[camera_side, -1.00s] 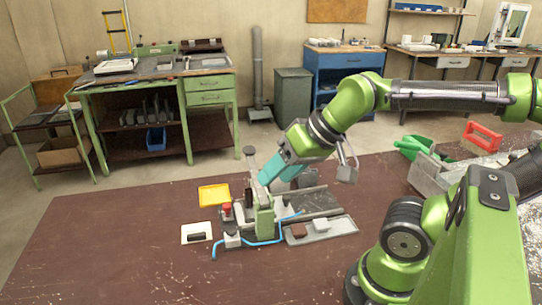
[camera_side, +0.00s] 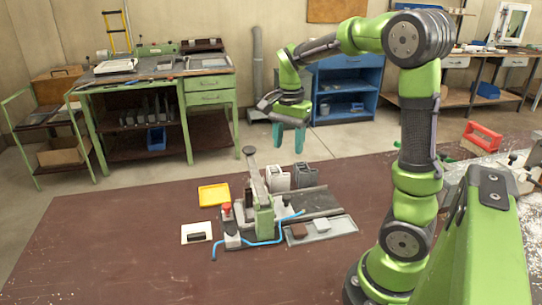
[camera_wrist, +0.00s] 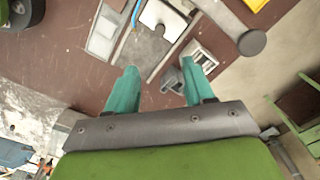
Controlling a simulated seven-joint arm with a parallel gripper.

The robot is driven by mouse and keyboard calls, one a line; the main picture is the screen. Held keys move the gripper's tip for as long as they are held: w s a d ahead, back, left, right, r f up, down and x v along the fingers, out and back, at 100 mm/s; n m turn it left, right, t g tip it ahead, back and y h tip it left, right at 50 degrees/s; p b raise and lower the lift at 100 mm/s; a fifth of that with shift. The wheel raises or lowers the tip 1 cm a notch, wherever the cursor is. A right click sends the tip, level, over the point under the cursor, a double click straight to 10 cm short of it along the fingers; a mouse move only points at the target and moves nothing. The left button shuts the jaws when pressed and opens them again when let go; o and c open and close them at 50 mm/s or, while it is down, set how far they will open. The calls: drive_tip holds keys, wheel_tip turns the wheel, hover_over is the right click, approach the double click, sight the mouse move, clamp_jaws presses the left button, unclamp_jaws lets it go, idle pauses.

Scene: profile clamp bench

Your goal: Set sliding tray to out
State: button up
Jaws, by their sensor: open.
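My gripper (camera_side: 289,146) is open and empty, its teal fingers pointing down high above the clamp fixture (camera_side: 264,215). In the wrist view the open fingers (camera_wrist: 158,70) frame the end of a dark grey flat rail (camera_side: 318,200), which also shows there (camera_wrist: 148,50). A shallow light grey tray (camera_side: 343,234), holding a brown block and a white block, lies along the rail's front side; it also shows in the wrist view (camera_wrist: 103,42). Which of these is the sliding tray, I cannot tell for certain. The fixture has a lever with a dark round knob (camera_side: 249,150).
Two grey blocks (camera_side: 304,175) stand behind the rail. A yellow tray (camera_side: 214,194), a white plate with a black handle (camera_side: 196,233), a red button (camera_side: 226,208) and a blue hose (camera_side: 262,242) surround the fixture. The brown tabletop (camera_side: 110,240) is clear at left.

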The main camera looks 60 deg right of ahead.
sight(287, 196)
wheel_tip(287, 196, down, 16)
drive_tip(key=shift+f, duration=0.25)
idle(0.3)
clamp_jaws()
